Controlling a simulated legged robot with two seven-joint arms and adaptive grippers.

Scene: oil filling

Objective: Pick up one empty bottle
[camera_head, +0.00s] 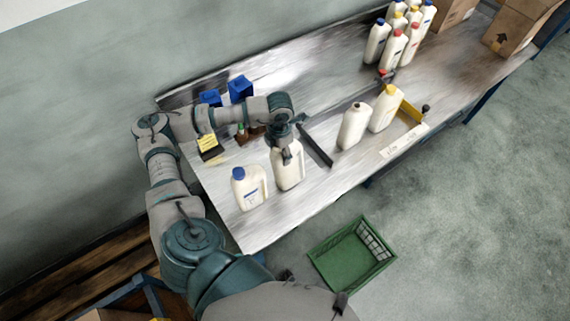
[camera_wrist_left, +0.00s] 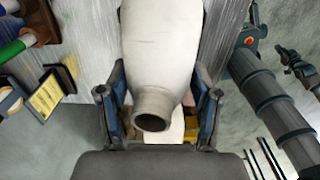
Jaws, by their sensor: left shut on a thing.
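My left gripper (camera_head: 286,152) is shut on a white bottle (camera_head: 288,174) and holds it from above by the upper part. In the left wrist view the gripper's fingers (camera_wrist_left: 160,108) lie on both sides of the bottle (camera_wrist_left: 162,50), whose round neck is open and has no cap. I cannot tell whether its base touches the table (camera_head: 310,195). A white bottle with a blue cap (camera_head: 249,188) stands to its left. A white bottle without a bright cap (camera_head: 353,127) and a yellow-capped bottle (camera_head: 386,108) stand to the right. My right gripper is not seen.
A dark bar (camera_head: 316,145) lies right of the held bottle. Blue containers (camera_head: 240,88) and a yellow label (camera_head: 207,141) are at the back left. Several capped bottles (camera_head: 396,45) and cardboard boxes (camera_head: 517,25) are at the far right. A green crate (camera_head: 345,272) is on the floor.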

